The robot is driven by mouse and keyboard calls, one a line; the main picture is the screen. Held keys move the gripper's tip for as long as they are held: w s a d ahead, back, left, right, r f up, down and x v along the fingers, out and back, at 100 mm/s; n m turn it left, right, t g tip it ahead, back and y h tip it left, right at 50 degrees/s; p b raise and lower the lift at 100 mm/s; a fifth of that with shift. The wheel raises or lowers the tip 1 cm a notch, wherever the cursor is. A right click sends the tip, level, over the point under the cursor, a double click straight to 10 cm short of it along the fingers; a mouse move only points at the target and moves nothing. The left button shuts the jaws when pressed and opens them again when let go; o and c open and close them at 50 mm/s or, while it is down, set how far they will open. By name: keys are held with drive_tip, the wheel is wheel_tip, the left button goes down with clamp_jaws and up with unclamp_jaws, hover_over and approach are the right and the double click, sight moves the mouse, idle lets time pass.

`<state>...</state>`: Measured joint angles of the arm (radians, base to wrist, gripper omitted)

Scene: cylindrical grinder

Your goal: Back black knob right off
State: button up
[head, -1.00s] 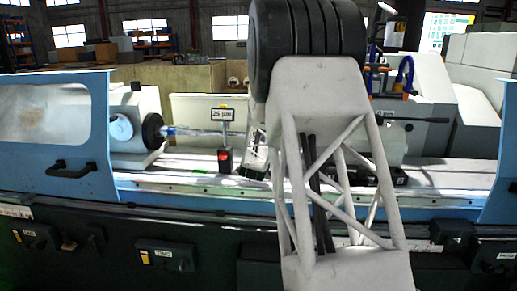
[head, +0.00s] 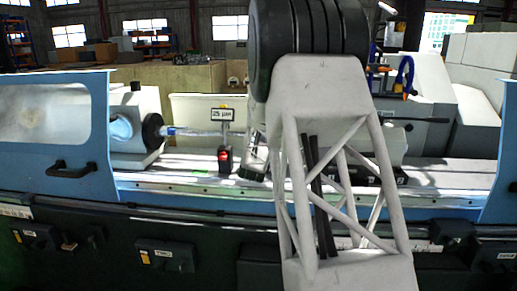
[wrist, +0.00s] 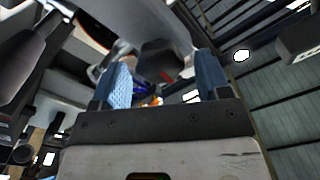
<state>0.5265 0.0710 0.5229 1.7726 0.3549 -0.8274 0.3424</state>
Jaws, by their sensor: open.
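In the wrist view, my gripper (wrist: 162,72) has its two blue-grey fingers spread apart. A dark, angular knob-like piece (wrist: 163,58) with a small red mark shows between and beyond the fingertips, on a pale curved body. It may be the back black knob, but I cannot tell for sure. No finger clearly touches it. In the head view, my own arm covers the middle of the machine and hides most of the gripper and whatever is behind it. A black lever (head: 398,120) sticks out to the right from the grey housing behind my arm.
The grinder's bed (head: 190,160) runs across the head view. A workhead with a black chuck (head: 153,133) is at left. A small post with a "25 µm" sign (head: 222,115) stands left of my arm. Blue guards (head: 75,125) stand at both ends.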

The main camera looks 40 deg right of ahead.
drive_tip(key=v, duration=0.6)
idle(0.4)
drive_tip(key=shift+a+r, duration=0.1)
drive_tip(key=shift+a, duration=0.05)
idle(0.4)
drive_tip(key=s+a+r+n+g+y, duration=0.1)
drive_tip(key=s+a+r+n+y, duration=0.2)
drive_tip(key=a, duration=0.7)
drive_tip(key=s+a+r+n+g+y, duration=0.1)
drive_tip(key=s+a+n+y, duration=0.3)
drive_tip(key=a, duration=0.6)
drive_tip(key=s+a+r+n+g+y, duration=0.1)
drive_tip(key=s+a+r+n+y, duration=0.3)
drive_tip(key=a, duration=0.6)
drive_tip(key=s+a+f+n+g, duration=0.1)
drive_tip(key=s+a, duration=0.3)
drive_tip(key=s, duration=0.6)
drive_tip(key=s+a+f+n+g+y, duration=0.1)
drive_tip(key=s+a, duration=0.4)
drive_tip(key=s, duration=0.5)
drive_tip(key=s+a+f+n+g, duration=0.2)
drive_tip(key=s+a+g, duration=0.3)
drive_tip(key=s, duration=0.5)
drive_tip(key=shift+s+f+n+y, duration=0.2)
drive_tip(key=shift+s+n+y, duration=0.05)
drive_tip(key=shift+n+y, duration=0.05)
